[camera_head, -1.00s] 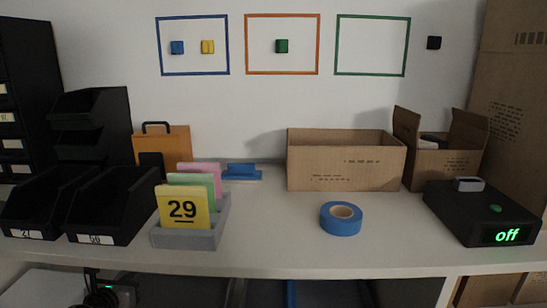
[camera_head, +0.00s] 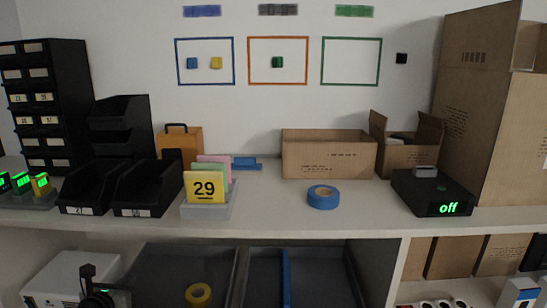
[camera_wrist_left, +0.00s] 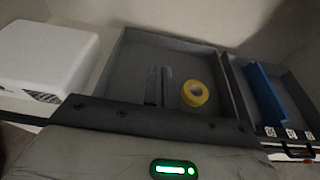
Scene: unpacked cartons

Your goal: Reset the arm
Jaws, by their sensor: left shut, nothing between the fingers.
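My left gripper (camera_head: 88,272) is at the bottom left of the head view, below the front edge of the tabletop. Only its dark upper part with a green light shows there. In the left wrist view its two dark fingers (camera_wrist_left: 158,86) are together, with nothing between them. Behind them are a dark grey bin (camera_wrist_left: 139,50) and a yellow tape roll (camera_wrist_left: 195,93) lying in it, to the right of the fingers. My right gripper is in neither current view.
A white box (camera_wrist_left: 45,60) stands left of the bin, and a blue divider (camera_wrist_left: 265,95) is at right. Above, the tabletop (camera_head: 270,210) holds black bins (camera_head: 148,190), a blue tape roll (camera_head: 323,197), an open carton (camera_head: 328,158) and a black device (camera_head: 430,192) reading "off". Its middle front is clear.

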